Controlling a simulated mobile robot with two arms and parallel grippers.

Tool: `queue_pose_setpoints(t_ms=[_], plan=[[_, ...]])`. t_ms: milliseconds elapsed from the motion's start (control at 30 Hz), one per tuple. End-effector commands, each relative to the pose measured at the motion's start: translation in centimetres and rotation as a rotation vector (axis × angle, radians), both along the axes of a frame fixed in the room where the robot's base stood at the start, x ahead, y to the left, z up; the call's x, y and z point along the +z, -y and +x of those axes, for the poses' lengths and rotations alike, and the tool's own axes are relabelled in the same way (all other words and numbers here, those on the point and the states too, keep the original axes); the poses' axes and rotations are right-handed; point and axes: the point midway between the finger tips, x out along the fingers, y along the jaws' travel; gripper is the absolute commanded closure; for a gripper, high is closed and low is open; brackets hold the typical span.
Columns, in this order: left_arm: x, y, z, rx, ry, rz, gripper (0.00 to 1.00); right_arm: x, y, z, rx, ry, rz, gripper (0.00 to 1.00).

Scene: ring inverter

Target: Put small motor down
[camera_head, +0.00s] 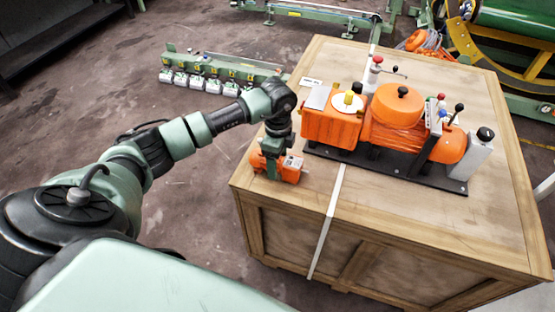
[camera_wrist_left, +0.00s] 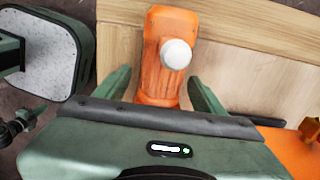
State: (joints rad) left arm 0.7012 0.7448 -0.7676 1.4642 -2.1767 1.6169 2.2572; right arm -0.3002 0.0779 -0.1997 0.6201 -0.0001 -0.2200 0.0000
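The small motor (camera_head: 287,166) is orange, with a pale round knob that shows in the left wrist view (camera_wrist_left: 160,75). It is over the near-left corner of the wooden crate's top (camera_head: 400,213). My left gripper (camera_head: 272,168) comes down on it from above, with one green finger on each side of its body. My right gripper is in neither view.
An orange machine (camera_head: 398,112) on a black base, with several levers, takes up the crate's middle and far part. A white strap (camera_head: 328,222) crosses the crate right of the motor. The crate's front top is clear. A green rack of units (camera_head: 222,75) stands on the floor behind.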

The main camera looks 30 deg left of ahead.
Motion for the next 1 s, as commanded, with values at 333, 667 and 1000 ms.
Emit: queue_pose_setpoints(t_ms=[333, 667, 1000], plan=[[3.0, -0.1, 0.2, 0.000, 0.006, 0.000, 0.31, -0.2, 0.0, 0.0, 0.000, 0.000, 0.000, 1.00], [9.7, 0.0, 0.2, 0.000, 0.006, 0.000, 0.31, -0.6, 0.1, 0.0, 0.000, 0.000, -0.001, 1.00], [12.1, 0.0, 0.1, 0.001, 0.001, 0.000, 0.31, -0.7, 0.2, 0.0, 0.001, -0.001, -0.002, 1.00]])
